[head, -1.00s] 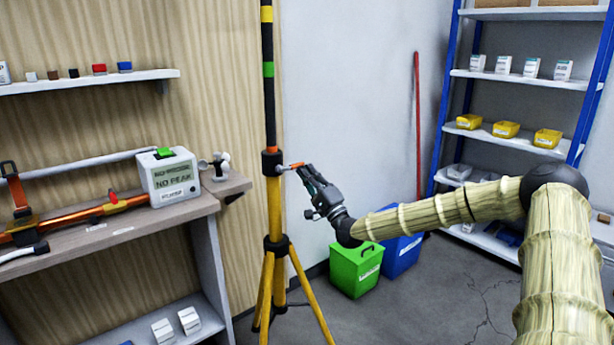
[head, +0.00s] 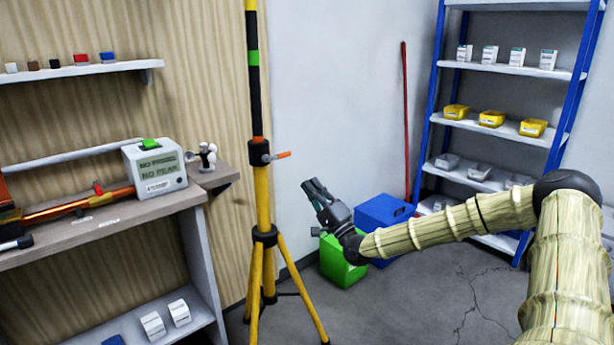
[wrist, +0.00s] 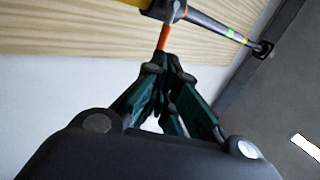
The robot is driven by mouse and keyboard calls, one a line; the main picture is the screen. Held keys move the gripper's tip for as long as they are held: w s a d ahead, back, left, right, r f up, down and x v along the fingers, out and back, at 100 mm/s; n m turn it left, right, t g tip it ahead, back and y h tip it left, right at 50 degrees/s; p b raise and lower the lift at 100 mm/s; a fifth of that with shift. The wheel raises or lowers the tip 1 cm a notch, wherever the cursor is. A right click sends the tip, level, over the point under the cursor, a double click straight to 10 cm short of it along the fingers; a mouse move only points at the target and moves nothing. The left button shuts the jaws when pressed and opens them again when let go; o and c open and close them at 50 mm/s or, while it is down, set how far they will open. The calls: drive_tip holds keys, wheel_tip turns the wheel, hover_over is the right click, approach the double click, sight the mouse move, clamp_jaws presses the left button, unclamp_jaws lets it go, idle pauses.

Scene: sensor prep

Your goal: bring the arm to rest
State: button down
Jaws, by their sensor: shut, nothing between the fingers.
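My gripper (head: 308,184) is in the middle of the head view, in the air to the right of the yellow tripod stand (head: 262,205). Its fingers point up and to the left. In the wrist view the fingers (wrist: 163,62) are shut together with nothing between them. The stand's orange clamp lever (head: 280,155) is up and left of the fingertips, with a gap in the head view. The lever also shows just past the fingertips in the wrist view (wrist: 165,36). My arm reaches in from the right.
A green bin (head: 340,268) and a blue bin (head: 383,215) stand on the floor behind my gripper. A workbench (head: 100,222) with a grey box (head: 155,168) is at the left. A blue-framed shelf rack (head: 500,125) is at the right. Open floor lies in front.

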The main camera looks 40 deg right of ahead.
drive_tip(key=s+a+f+n+g+y, duration=0.25)
drive_tip(key=a+f+n+g, duration=0.4)
drive_tip(key=a+f, duration=1.3)
drive_tip(key=s+a+f+n+g, duration=0.1)
drive_tip(key=s+a+f+g, duration=0.25)
drive_tip(key=f, duration=0.25)
drive_tip(key=s+a+f+n+g+h, duration=0.1)
drive_tip(key=s+a+f+g, duration=0.15)
drive_tip(key=s+f, duration=0.3)
drive_tip(key=s+a+f+n+g, duration=0.1)
drive_tip(key=s+a+f+g, duration=0.25)
drive_tip(key=f, duration=0.35)
drive_tip(key=s+a+f+n+g+h, duration=0.1)
drive_tip(key=s+f+n+g+h, duration=0.25)
drive_tip(key=s, duration=1.25)
drive_tip(key=s+f+n+g+h, duration=0.1)
drive_tip(key=s+f+n+g, duration=0.35)
drive_tip(key=s, duration=1.15)
wheel_tip(320, 180, up, 15)
drive_tip(key=m+p, duration=0.1)
drive_tip(key=p, duration=1.6)
drive_tip(key=shift+w+f+m+g+p, duration=0.2)
drive_tip(key=shift+w+m+g+p, duration=0.15)
drive_tip(key=shift+w, duration=0.1)
